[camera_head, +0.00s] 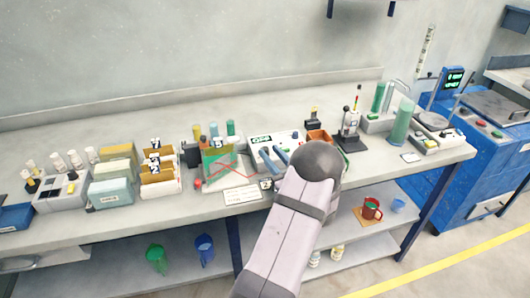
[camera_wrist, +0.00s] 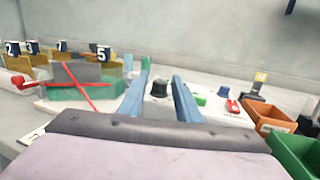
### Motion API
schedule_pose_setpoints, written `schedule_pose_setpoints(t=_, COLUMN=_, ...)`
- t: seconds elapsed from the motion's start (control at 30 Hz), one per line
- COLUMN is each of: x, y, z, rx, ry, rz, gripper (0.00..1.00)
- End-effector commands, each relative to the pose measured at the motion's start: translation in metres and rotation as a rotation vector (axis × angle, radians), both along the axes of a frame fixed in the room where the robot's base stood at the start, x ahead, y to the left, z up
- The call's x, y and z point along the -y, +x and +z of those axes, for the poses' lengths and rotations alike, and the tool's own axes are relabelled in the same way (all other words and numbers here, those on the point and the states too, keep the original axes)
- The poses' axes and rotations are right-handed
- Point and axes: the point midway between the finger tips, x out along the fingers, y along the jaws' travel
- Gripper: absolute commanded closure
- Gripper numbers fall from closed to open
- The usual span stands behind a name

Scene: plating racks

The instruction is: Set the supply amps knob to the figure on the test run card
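The supply is a pale box with a lit green display (camera_head: 261,139) behind my gripper in the head view; its digits are too small to read surely. A black knob (camera_wrist: 159,89) stands upright on its pale top in the wrist view. My gripper (camera_head: 270,151) is open, its two blue fingers pointing at the supply. In the wrist view the gripper (camera_wrist: 162,79) has one finger on each side of the knob in the picture; I cannot tell whether they touch it. A white card (camera_head: 242,192) with unreadable writing lies at the bench's front; I cannot tell if it is the test run card.
A green-sided tank with red crossed lines (camera_head: 222,166) stands left of the supply. A red switch (camera_wrist: 233,106) and a blue knob (camera_wrist: 223,91) are right of the black knob. An orange bin (camera_wrist: 275,117) and a green bin (camera_wrist: 297,150) are close on the right.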

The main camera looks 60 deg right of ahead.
Motion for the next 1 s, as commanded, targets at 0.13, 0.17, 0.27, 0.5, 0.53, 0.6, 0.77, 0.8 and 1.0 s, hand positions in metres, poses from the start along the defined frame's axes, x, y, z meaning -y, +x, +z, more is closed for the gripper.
schedule_pose_setpoints(t=0.13, x=0.006, y=-0.012, z=-0.007, rx=-0.025, ry=-0.001, rz=0.109, gripper=0.70)
schedule_pose_setpoints(t=0.17, x=0.006, y=-0.014, z=-0.008, rx=-0.033, ry=0.001, rz=0.128, gripper=0.70)
schedule_pose_setpoints(t=0.27, x=0.007, y=-0.021, z=-0.013, rx=-0.055, ry=0.007, rz=0.176, gripper=0.70)
schedule_pose_setpoints(t=0.5, x=0.006, y=-0.027, z=-0.017, rx=-0.078, ry=0.015, rz=0.218, gripper=0.70)
schedule_pose_setpoints(t=0.53, x=0.006, y=-0.027, z=-0.017, rx=-0.079, ry=0.016, rz=0.219, gripper=0.70)
schedule_pose_setpoints(t=0.6, x=0.006, y=-0.026, z=-0.017, rx=-0.079, ry=0.016, rz=0.220, gripper=0.70)
schedule_pose_setpoints(t=0.77, x=0.009, y=-0.016, z=-0.017, rx=-0.079, ry=0.016, rz=0.220, gripper=0.70)
schedule_pose_setpoints(t=0.8, x=0.010, y=-0.012, z=-0.017, rx=-0.079, ry=0.017, rz=0.221, gripper=0.70)
schedule_pose_setpoints(t=1.0, x=0.018, y=0.013, z=-0.016, rx=-0.078, ry=0.015, rz=0.221, gripper=0.70)
